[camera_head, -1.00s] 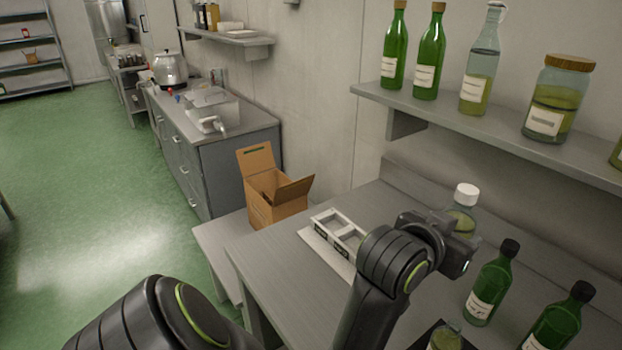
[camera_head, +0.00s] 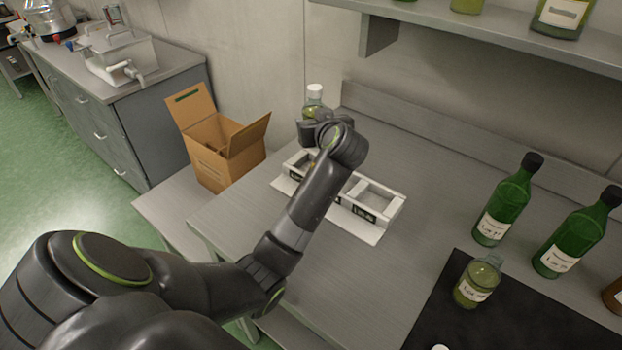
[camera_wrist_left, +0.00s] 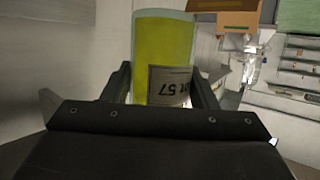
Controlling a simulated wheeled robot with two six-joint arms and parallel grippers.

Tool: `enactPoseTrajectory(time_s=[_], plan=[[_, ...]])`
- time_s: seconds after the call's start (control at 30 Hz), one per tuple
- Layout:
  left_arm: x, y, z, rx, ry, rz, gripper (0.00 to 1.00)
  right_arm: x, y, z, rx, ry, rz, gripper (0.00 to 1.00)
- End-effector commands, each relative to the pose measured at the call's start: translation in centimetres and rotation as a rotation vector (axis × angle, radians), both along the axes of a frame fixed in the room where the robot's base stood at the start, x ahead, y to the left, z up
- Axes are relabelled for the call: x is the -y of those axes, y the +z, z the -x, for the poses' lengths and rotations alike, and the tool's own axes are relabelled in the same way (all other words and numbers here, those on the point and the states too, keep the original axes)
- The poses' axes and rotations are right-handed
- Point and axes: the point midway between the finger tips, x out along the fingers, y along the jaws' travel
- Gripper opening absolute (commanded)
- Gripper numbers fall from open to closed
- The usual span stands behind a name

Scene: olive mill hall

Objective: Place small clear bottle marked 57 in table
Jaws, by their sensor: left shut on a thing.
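My left gripper (camera_head: 318,128) is shut on the small clear bottle (camera_head: 314,97), which has a white cap and yellow-green contents. In the left wrist view the bottle (camera_wrist_left: 164,48) stands between the two fingers, its label showing 57 upside down. In the head view my gripper and wrist hide its lower part. It appears near the left end of the white rack, but the height above it is unclear. The grey table (camera_head: 430,165) carries the white rack (camera_head: 398,208); my left arm covers the rack's middle. My right gripper is not in view.
Two green bottles (camera_head: 505,205) (camera_head: 578,235) stand at the right. A small stoppered bottle (camera_head: 474,288) stands on a black mat (camera_head: 440,318). An open cardboard box (camera_head: 212,160) sits left of the table. A wall shelf (camera_head: 470,28) overhangs the back. The table's middle is bare.

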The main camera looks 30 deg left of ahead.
Motion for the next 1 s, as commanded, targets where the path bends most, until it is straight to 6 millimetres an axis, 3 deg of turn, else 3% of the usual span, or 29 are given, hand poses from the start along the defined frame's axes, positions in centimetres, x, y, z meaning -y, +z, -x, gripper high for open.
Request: enactPoseTrajectory(time_s=[0.17,0.4,0.67,0.8,1.0], plan=[[-1.0,-1.3,-0.2,0.0,0.041,0.0,0.19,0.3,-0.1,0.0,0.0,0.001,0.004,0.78],[-1.0,-5.5,-0.2,-0.001,0.04,0.0,0.19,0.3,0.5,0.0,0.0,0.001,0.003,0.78],[-0.9,-7.7,-0.2,0.0,0.039,0.001,0.19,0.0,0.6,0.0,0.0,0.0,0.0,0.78],[-1.0,-9.7,-0.2,-0.003,0.04,0.0,0.19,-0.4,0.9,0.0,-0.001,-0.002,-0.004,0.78],[-1.0,-10.4,-0.3,0.004,0.039,-0.001,0.19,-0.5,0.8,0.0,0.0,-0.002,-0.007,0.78]])
